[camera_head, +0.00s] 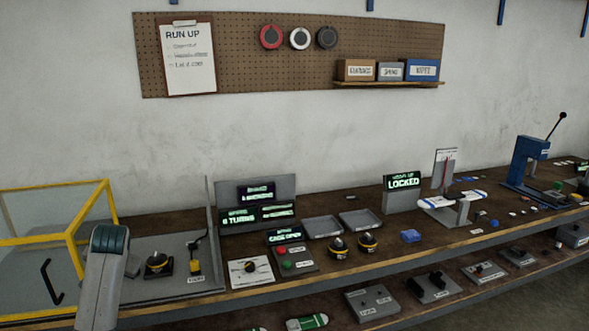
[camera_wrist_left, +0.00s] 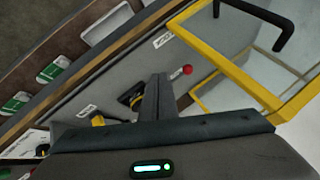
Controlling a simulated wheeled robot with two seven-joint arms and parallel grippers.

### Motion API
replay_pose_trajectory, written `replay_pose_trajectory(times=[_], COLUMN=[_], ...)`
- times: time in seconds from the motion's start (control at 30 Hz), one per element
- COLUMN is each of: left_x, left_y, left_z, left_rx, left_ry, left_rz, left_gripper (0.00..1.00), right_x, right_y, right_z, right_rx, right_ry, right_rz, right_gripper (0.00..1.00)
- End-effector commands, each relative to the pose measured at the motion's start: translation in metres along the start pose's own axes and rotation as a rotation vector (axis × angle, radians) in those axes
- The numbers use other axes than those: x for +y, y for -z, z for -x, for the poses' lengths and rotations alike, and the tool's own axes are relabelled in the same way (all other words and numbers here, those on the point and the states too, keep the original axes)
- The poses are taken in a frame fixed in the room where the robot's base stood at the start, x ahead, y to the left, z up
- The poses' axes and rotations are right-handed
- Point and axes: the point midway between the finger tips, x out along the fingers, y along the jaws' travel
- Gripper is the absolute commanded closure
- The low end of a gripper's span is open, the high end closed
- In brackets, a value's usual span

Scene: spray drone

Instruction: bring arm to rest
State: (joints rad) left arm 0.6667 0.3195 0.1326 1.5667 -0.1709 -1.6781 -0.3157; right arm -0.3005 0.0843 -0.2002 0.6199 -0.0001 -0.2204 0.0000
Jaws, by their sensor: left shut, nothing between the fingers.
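My left arm (camera_head: 104,275) rises at the left of the head view, in front of the yellow-framed case (camera_head: 72,238). Its fingers cannot be made out there. In the left wrist view my left gripper (camera_wrist_left: 158,80) is shut and empty. It points toward the bench by the yellow frame (camera_wrist_left: 225,60), with a black-and-yellow part (camera_wrist_left: 132,95) just to its left and a red knob (camera_wrist_left: 187,70) to its right. I cannot tell whether it touches anything. My right gripper is not in view.
A "CASE OPEN" sign (camera_head: 285,236) stands by two grey trays (camera_head: 322,227). A "LOCKED" sign (camera_head: 403,182) and a white drone-like part (camera_head: 452,201) stand right. A blue press (camera_head: 528,165) is at far right. A lower shelf (camera_head: 400,308) runs below the bench.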

Motion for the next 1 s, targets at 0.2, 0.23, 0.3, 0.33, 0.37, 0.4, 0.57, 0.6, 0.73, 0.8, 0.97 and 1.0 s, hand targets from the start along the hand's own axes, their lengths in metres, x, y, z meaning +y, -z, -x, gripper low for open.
replay_pose_trajectory(times=[0.2,0.23,0.3,0.33,0.37,0.4,0.57,0.6,0.73,0.8,0.97,1.0], left_x=[0.076,0.087,0.111,0.121,0.131,0.144,0.193,0.204,0.239,0.255,0.286,0.292], left_y=[-0.077,-0.088,-0.115,-0.127,-0.138,-0.155,-0.221,-0.238,-0.292,-0.321,-0.382,-0.394], left_z=[-0.018,-0.019,-0.02,-0.02,-0.019,-0.018,-0.006,-0.001,0.019,0.033,0.07,0.079], left_rx=[-0.01,-0.01,-0.012,-0.013,-0.014,-0.016,-0.027,-0.03,-0.042,-0.05,-0.073,-0.078], left_ry=[-0.039,-0.047,-0.067,-0.076,-0.085,-0.099,-0.161,-0.178,-0.239,-0.272,-0.352,-0.368], left_rz=[-0.063,-0.072,-0.089,-0.095,-0.102,-0.11,-0.136,-0.142,-0.152,-0.154,-0.148,-0.146], left_gripper=[1.0,1.0,1.0,1.0,1.0,1.0,1.0,1.0,1.0,1.0,1.0,1.0], right_x=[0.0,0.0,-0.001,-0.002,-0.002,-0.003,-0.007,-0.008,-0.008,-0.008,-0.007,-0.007], right_y=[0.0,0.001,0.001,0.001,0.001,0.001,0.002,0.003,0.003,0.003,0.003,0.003], right_z=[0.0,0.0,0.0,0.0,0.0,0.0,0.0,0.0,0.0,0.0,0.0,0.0], right_rx=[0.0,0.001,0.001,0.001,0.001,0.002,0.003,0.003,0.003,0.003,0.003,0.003], right_ry=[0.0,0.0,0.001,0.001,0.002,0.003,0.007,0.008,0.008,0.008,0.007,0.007], right_rz=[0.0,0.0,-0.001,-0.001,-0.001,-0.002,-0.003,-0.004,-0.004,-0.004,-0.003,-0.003], right_gripper=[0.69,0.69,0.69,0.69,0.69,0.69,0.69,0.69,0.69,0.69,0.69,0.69])
